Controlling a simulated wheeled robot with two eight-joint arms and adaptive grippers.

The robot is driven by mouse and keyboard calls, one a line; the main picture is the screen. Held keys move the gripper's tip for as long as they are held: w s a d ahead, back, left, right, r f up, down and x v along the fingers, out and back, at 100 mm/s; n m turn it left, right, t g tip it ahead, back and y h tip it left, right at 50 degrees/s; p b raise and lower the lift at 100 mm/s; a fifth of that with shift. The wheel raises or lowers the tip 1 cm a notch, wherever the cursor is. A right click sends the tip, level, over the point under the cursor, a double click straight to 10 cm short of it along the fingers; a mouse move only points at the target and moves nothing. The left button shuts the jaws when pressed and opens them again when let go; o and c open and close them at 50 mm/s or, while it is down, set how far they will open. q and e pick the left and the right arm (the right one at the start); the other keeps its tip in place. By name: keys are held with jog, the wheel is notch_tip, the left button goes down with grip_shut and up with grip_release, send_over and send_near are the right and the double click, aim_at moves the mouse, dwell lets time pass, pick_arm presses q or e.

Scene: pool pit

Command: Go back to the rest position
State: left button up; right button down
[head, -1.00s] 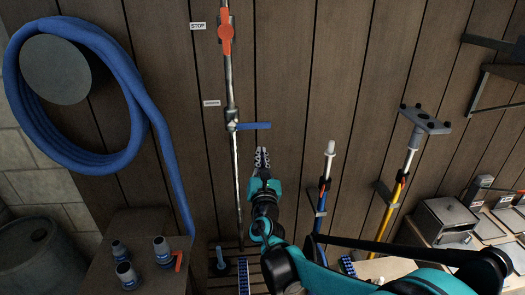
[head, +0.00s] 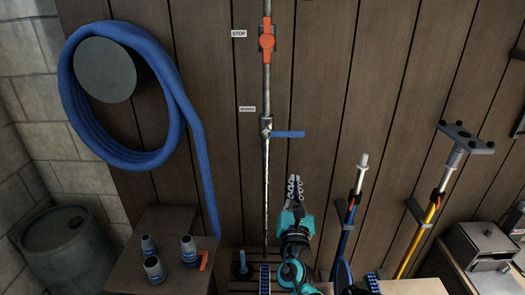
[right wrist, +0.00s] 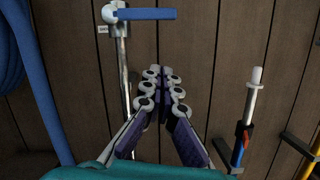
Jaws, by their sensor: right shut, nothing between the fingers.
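My right gripper (head: 294,186) is in front of the plank wall, below and to the right of the blue lever valve (head: 288,134). It is shut and empty, pointing up. In the right wrist view its fingers (right wrist: 161,75) meet at the tips, with the blue lever (right wrist: 146,14) above and to the left, apart from them. The lever lies level, pointing right from the vertical metal pipe (head: 265,190). A red valve handle (head: 267,41) stands upright higher on the pipe, beside a STOP label. My left gripper is not in view.
A blue hose (head: 188,110) hangs coiled on the left. Several small bottles (head: 188,248) stand on a wooden box below it, next to a dark barrel (head: 72,258). Blue (head: 346,225) and yellow (head: 431,220) poles lean at the right. A grey metal box (head: 480,245) sits far right.

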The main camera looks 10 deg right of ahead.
jog(key=s+d+f+m+g+h+b, duration=0.1)
jog(key=s+d+f+m+g+b, duration=0.35)
jog(key=f+m, duration=0.4)
jog(key=s+d+f+m+g+h+b, duration=0.1)
jog(key=s+d+f+m+g+b, duration=0.3)
jog(key=f+m, duration=0.45)
jog(key=s+a+f+m+g+y+b, duration=0.4)
jog(key=s+a+f+m+y, duration=0.3)
jog(key=s+a+f+m, duration=0.5)
notch_tip(320, 180, down, 3)
jog(key=shift+s+a+f+m+y+b, duration=0.15)
jog(key=shift+s+a+m+y+b, duration=0.25)
jog(key=shift+b, duration=0.4)
jog(key=shift+w+d, duration=0.1)
